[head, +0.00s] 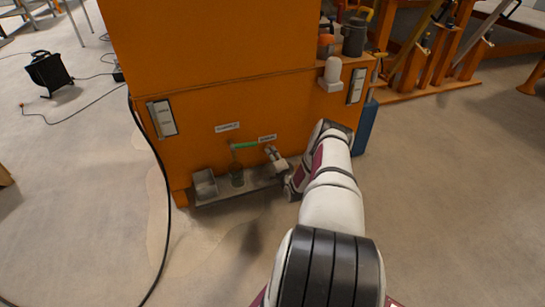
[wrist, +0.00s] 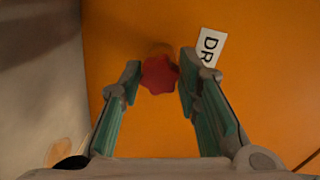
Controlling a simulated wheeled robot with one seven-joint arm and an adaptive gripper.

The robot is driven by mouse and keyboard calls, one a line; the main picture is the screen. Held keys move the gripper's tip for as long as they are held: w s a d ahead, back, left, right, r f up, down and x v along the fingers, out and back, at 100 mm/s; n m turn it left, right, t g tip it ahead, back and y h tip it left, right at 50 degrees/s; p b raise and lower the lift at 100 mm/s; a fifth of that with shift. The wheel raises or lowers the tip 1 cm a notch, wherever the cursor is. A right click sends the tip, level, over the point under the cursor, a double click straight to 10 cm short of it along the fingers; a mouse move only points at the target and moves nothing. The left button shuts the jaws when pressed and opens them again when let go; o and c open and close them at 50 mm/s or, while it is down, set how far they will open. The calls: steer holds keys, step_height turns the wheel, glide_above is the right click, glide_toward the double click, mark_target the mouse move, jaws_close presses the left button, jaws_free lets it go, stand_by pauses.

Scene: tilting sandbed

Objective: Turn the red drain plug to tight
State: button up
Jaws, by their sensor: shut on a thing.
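The red drain plug (wrist: 159,74) shows in the wrist view as a small lobed knob on the orange panel. My gripper (wrist: 160,72) has one fingertip on each side of it and is shut on it. The plug cannot be made out there, hidden by the gripper.
A black cable (head: 160,215) runs down the left. A blue container (head: 366,126) stands at right.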

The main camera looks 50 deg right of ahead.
steer(key=shift+f+m, duration=0.1)
steer(key=shift+m, duration=1)
steer(key=shift+s, duration=0.1)
steer(key=o, duration=1.1)
steer(key=v, duration=1.2)
steer(key=shift+s+f, duration=0.1)
steer(key=shift+s, duration=0.05)
